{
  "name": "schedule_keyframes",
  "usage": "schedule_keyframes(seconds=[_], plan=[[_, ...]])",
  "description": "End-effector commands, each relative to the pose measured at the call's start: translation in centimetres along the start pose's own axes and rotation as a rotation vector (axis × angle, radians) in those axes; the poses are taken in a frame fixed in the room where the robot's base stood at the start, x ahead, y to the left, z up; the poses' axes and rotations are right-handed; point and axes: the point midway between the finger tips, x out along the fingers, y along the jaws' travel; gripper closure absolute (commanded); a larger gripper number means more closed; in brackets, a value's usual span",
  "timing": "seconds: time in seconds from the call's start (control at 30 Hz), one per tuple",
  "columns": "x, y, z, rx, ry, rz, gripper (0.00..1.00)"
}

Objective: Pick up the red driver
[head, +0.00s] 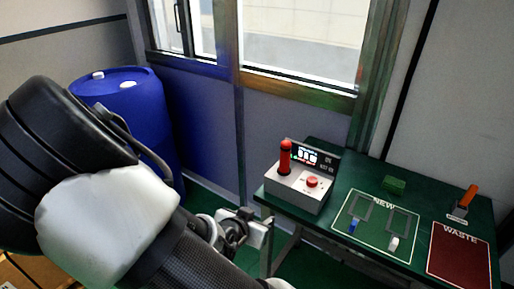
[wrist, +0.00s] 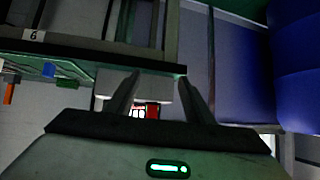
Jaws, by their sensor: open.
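A red upright handle (head: 285,157), which looks like the red driver, stands on top of a white box (head: 296,191) with a display and a round red button (head: 312,182). An orange-handled tool (head: 468,196) stands tilted in a small grey holder at the table's right. My gripper (wrist: 159,76) is open, with two dark fingers apart and nothing seen held. In the wrist view the white box's display (wrist: 138,112) shows between the finger bases, with a red patch beside it that I cannot identify surely. In the head view my arm is at lower left, left of the box.
The green table (head: 345,174) holds a NEW mat (head: 375,243) with small blue and white pieces, a red WASTE mat (head: 460,256) and a green block (head: 394,184). A blue barrel (head: 118,88) stands behind my arm. A window wall is behind the table.

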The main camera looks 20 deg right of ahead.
Motion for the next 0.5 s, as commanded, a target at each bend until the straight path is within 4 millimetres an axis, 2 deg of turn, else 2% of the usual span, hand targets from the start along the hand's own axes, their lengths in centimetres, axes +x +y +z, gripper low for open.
schedule_keyframes(seconds=[0.03,0.07,0.2,0.37,0.5], plan=[[1.1,0.6,-0.5,-0.03,0.13,0.014,0.52],[1.1,0.8,-1.4,-0.035,0.202,0.019,0.52],[0.0,0.6,-5.3,-0.05,0.475,0.005,0.52],[-1.4,0.2,-7.7,-0.054,0.624,-0.017,0.52],[-0.2,0.2,-9.1,-0.052,0.646,-0.017,0.52]])
